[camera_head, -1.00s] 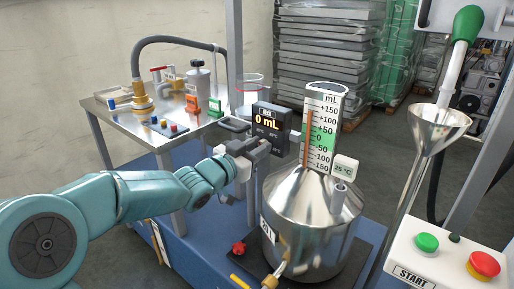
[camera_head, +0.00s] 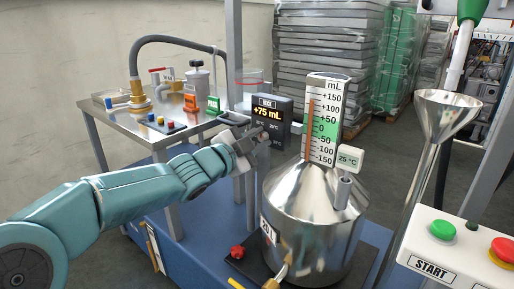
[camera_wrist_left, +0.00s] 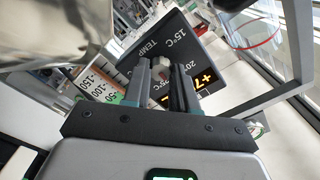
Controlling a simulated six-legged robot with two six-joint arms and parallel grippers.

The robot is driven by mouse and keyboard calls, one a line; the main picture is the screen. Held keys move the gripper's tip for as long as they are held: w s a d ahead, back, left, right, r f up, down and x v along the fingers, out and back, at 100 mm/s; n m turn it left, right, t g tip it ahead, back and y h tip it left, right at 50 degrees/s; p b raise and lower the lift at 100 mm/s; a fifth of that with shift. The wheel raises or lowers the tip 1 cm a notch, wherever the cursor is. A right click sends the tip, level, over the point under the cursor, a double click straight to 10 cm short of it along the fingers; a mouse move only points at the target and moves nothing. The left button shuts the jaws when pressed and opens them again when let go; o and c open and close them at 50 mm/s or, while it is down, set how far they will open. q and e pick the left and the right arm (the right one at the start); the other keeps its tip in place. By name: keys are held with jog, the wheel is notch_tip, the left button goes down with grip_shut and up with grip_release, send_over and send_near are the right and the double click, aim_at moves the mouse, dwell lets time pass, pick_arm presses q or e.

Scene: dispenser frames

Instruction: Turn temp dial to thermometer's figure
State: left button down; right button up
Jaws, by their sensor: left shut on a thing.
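The dark dispenser box (camera_head: 286,115) stands left of the flask and shows +75 mL in yellow on its display (camera_head: 267,113). Its face, marked TEMP, 15°C and 20°C, shows in the left wrist view (camera_wrist_left: 160,42). My left gripper (camera_head: 262,136) is at the lower part of this face. In the wrist view its fingers (camera_wrist_left: 160,78) are shut on the pale temp dial (camera_wrist_left: 157,70). The dial's pointer is hidden or too small to read. The thermometer's tag (camera_head: 350,158) reads 25 °C, beside the mL scale (camera_head: 327,115). My right gripper is not in view.
A metal flask (camera_head: 312,220) stands below the scale, close right of my left gripper. A steel funnel (camera_head: 445,105) and a START panel (camera_head: 455,262) are at the right. A side table (camera_head: 125,128) with fittings is behind my left arm.

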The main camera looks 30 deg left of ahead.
pick_arm(q)
jog(key=m+b, duration=0.1)
jog(key=m, duration=0.2)
jog(key=shift+f+b, duration=0.15)
jog(key=shift+b, duration=0.2)
jog(key=shift+m+b, duration=0.5)
jog(key=shift+m, duration=1)
jog(key=c, duration=0.9)
grip_release()
